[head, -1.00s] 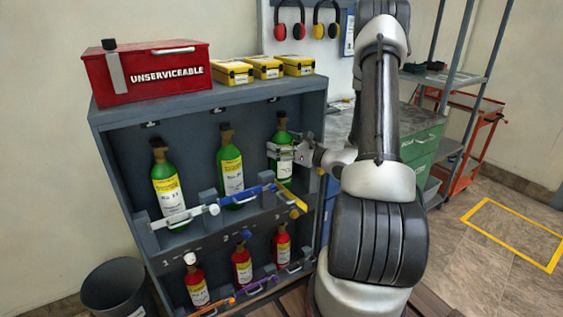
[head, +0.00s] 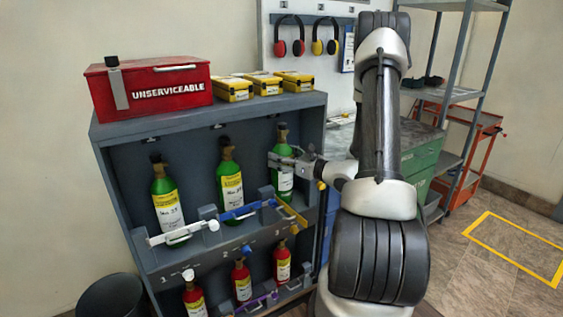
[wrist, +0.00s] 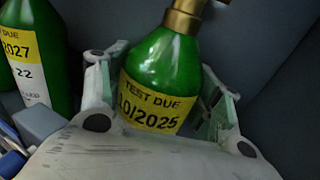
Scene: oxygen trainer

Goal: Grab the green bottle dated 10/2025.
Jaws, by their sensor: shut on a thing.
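The green bottle dated 10/2025 (wrist: 158,88) fills the middle of the wrist view, its yellow label reading "TEST DUE 10/2025", with a brass neck on top. In the head view it is the rightmost green bottle (head: 282,181) on the upper shelf. My gripper (head: 282,161) is shut on it, with one finger on each side of the body below the neck. It is still within the shelf bay; its base is hard to make out behind the retaining bars. Another green bottle (wrist: 32,55), with a label ending in 2027, stands to its left in the wrist view.
The grey cabinet (head: 110,165) holds two more green bottles and a lower row of red bottles (head: 241,280). A red UNSERVICEABLE box (head: 150,82) and yellow cases (head: 263,84) sit on top.

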